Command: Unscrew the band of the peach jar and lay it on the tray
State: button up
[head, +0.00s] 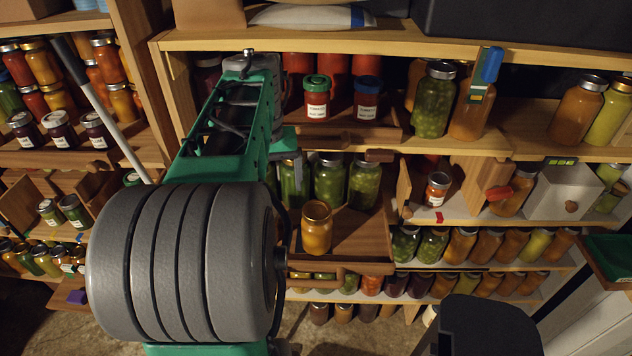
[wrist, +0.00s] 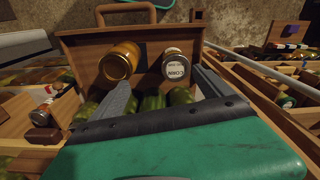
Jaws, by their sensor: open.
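An amber jar with a gold lid band (head: 316,228), which seems to be the peach jar, stands on a pull-out wooden tray (head: 365,236); no label on it is readable. In the wrist view the same jar (wrist: 121,62) is seen from above, band on, near the left finger. A second jar with a white lid label reading CORN (wrist: 176,66) stands beside it on the tray (wrist: 83,52). My gripper (wrist: 160,84) is open, its two grey fingers apart with nothing held. In the head view my arm hides most of the gripper and the corn jar.
Green jars (head: 330,180) stand close behind the tray, and some show between my fingers. An upper shelf (head: 450,140) overhangs them. A small orange jar (head: 437,188) sits in a wooden compartment to the right. The tray's right part is bare.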

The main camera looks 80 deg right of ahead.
aim_at(316, 210)
jog(key=s+d, duration=0.1)
jog(key=s, duration=0.2)
jog(key=s+d+m, duration=0.1)
jog(key=s, duration=0.2)
jog(key=s+d+m, duration=0.1)
jog(key=s, duration=0.2)
jog(key=shift+s+d+f+y, duration=0.1)
jog(key=shift+d+f+y, duration=0.1)
jog(key=shift+d+y, duration=0.1)
notch_tip(316, 210, down, 8)
jog(key=shift+r+p, duration=0.25)
jog(key=shift+p, duration=0.15)
jog(key=shift+c, duration=0.5)
jog(key=c, duration=1.6)
jog(key=shift+o, duration=0.2)
jog(key=n, duration=0.4)
jog(key=shift+a+p, duration=0.1)
jog(key=shift+p, duration=0.2)
jog(key=shift+n, duration=0.5)
jog(key=n, duration=0.3)
jog(key=shift+w+n, duration=0.2)
jog(key=shift+n, duration=0.2)
